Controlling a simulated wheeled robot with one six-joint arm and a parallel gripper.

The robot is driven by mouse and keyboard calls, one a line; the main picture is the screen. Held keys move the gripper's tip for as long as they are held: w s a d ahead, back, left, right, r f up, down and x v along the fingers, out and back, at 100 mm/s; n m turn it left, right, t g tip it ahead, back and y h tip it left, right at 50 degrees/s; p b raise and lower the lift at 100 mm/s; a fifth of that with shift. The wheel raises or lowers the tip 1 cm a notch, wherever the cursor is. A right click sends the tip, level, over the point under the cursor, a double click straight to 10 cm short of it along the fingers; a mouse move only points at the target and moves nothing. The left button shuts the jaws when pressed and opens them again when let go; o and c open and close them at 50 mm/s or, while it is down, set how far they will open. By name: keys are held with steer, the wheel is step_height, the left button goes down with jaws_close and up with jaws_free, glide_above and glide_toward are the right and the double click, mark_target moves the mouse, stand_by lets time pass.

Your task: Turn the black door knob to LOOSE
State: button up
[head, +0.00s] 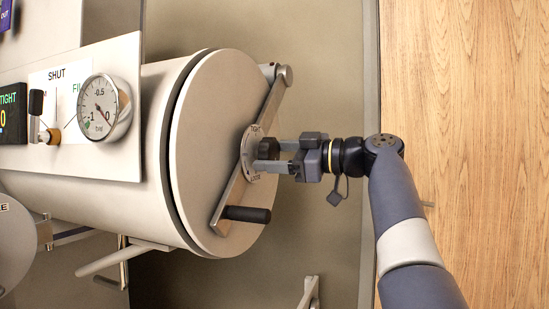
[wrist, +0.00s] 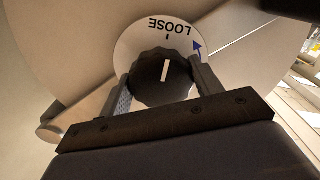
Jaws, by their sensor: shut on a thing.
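The black door knob (head: 268,149) sits at the centre of the round door (head: 212,150), on a white dial (head: 247,166) with TIGHT at its top and LOOSE at its bottom. In the wrist view the knob (wrist: 162,85) shows a white line, which points toward the tick under the upside-down word LOOSE (wrist: 170,27). A blue arrow (wrist: 197,47) is printed to the right of that tick. My gripper (head: 272,156) comes in from the right and is shut on the knob. In the wrist view its fingers (wrist: 162,92) are on either side of the knob.
A slanted metal bar (head: 234,196) with a black handle (head: 247,214) crosses the door close to my gripper. A gauge (head: 103,107) and a SHUT/FILL valve lever (head: 36,103) are on the panel at left. Open floor (head: 470,130) lies to the right.

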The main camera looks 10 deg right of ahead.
steer(key=o, duration=1)
steer(key=shift+d, duration=0.1)
steer(key=p+v, duration=0.1)
steer(key=v, duration=0.9)
steer(key=shift+s+d, duration=0.25)
steer(key=shift+a, duration=0.1)
steer(key=b+x, duration=0.1)
steer(key=x, duration=0.9)
steer(key=shift+w+a, duration=0.3)
steer(key=shift+d, duration=0.1)
